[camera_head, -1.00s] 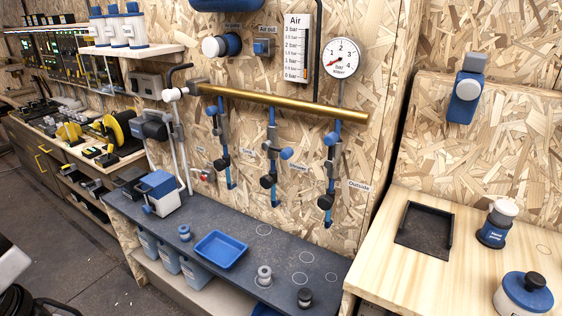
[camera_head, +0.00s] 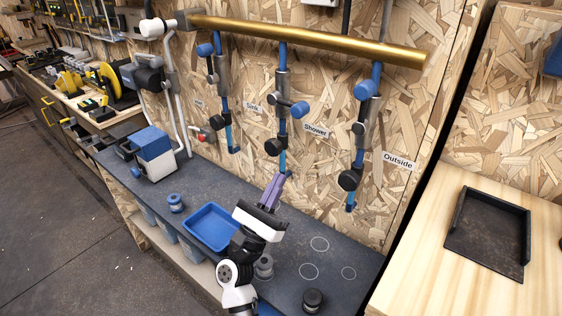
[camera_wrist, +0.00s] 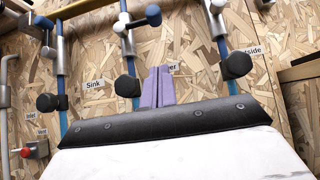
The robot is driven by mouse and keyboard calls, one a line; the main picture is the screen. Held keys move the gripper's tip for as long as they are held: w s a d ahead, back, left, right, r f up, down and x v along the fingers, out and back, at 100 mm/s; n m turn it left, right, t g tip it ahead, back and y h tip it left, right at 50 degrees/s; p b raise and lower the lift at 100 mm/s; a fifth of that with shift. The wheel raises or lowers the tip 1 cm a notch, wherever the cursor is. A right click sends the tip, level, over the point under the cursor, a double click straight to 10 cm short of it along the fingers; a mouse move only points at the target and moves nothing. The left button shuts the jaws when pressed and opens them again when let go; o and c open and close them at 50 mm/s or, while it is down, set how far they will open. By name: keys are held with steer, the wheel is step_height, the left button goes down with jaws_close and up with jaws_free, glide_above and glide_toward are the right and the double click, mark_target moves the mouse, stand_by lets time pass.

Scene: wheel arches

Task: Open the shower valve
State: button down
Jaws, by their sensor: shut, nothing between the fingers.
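The label "Shower" (camera_head: 316,130) stands just right of the middle blue pipe under the brass pipe. That pipe carries a blue knob (camera_head: 300,109) pointing right and a black round knob (camera_head: 275,146) lower down. In the wrist view this black knob (camera_wrist: 127,86) is just left of the fingers, and the blue knob (camera_wrist: 153,15) is above them. My gripper (camera_head: 282,174) has purple fingers, shut and empty, pointing up toward the wall just below the black knob. In the wrist view the fingers (camera_wrist: 158,72) partly cover the Shower label. I cannot tell their exact distance from the knob.
Similar pipes with knobs hang left, by the label "Sink" (camera_head: 254,107), and right, by "Outside" (camera_head: 397,160). The brass pipe (camera_head: 310,40) runs above. A blue tray (camera_head: 211,207), grey fitting (camera_head: 264,266) and black fitting (camera_head: 313,299) sit on the dark bench below.

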mark_target(287, 105)
steer(key=w+d+r+p, duration=0.1)
steer(key=w+r+p, duration=0.1)
steer(key=r, duration=0.3)
steer(key=w+d+r+p, duration=0.2)
steer(key=r+p, duration=0.2)
steer(key=r, duration=0.1)
steer(key=shift+w+d+r, duration=0.2)
steer(key=shift+w+d, duration=0.05)
steer(key=shift+w, duration=0.15)
steer(key=shift+w+n, duration=0.1)
steer(key=shift+n, duration=0.2)
steer(key=shift+r+n+t+y, duration=0.15)
steer(key=shift+n+t+y, duration=0.15)
steer(key=shift+y, duration=0.1)
